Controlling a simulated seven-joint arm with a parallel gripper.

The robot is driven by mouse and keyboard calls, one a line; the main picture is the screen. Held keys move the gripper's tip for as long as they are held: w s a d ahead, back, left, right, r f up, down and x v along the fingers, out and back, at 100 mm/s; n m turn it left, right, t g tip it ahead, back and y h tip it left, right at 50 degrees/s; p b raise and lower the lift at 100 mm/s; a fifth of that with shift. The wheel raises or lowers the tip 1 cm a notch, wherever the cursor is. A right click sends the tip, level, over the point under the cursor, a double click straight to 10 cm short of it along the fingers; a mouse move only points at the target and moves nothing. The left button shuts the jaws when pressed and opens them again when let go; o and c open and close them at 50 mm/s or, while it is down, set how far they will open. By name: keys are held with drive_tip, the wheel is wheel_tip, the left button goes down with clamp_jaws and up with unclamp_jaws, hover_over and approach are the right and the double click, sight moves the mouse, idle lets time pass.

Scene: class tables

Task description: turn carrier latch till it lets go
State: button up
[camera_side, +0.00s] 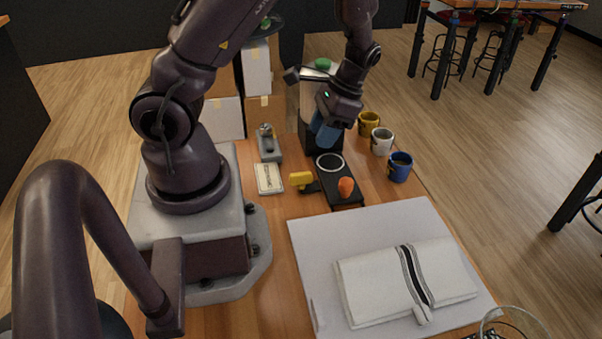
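My gripper (328,122) hangs tilted down at the back of the wooden table, in front of a dark machine (308,140) with a pale upper part and a lever. A blue shape (325,133) shows at the gripper's end; I cannot tell whether it is held or part of the fingers. Nearer lies a black plate (340,202) with a white ring (330,163), an orange knob (346,187) and, at its left, a yellow handle (301,179). The gripper looks apart from the knob and handle. I cannot tell which part is the carrier latch.
A yellow mug (369,122), a white mug (382,141) and a blue mug (400,167) line the right edge. A small grey device (269,145) and a card (269,178) lie left. A folded striped towel (370,283) covers part of a pale mat (312,235).

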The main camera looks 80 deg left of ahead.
sight(301, 173)
drive_tip(key=x, duration=1.1)
drive_tip(key=shift+s+f, duration=0.2)
drive_tip(key=shift+f, duration=0.1)
clamp_jaws()
